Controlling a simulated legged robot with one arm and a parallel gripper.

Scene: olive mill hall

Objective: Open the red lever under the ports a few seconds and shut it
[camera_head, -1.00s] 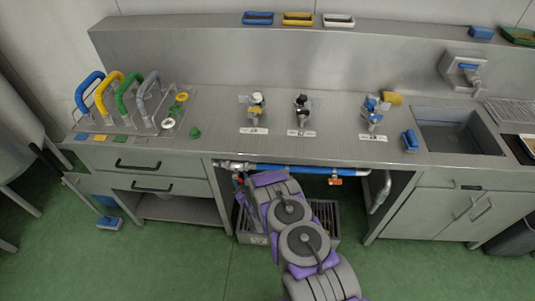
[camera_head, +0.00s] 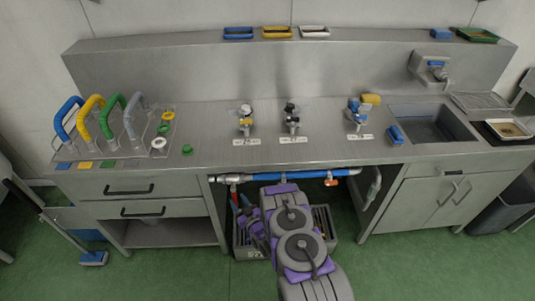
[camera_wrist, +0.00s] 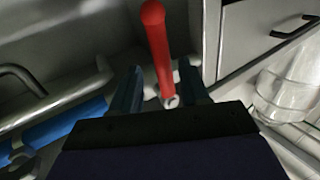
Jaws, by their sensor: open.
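The red lever (camera_wrist: 158,45) stands up between my gripper's two blue fingers in the wrist view. My gripper (camera_wrist: 160,80) is open, with one finger on each side of the lever; I cannot tell whether either touches it. In the head view a small red piece (camera_head: 234,198) shows under the left end of the blue pipe (camera_head: 300,174), beside my arm; it looks like the lever. My arm hides much of that area. Three labelled fittings, perhaps the ports, stand on the counter above: left (camera_head: 246,120), middle (camera_head: 291,119) and right (camera_head: 357,114).
An orange-red fitting (camera_head: 331,179) hangs on the pipe's right part. A dark crate (camera_head: 322,222) stands on the floor under the counter. Drawers (camera_head: 130,188) bound the opening on the left, a cabinet (camera_head: 430,198) on the right. In the wrist view a clear vessel (camera_wrist: 285,85) lies right.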

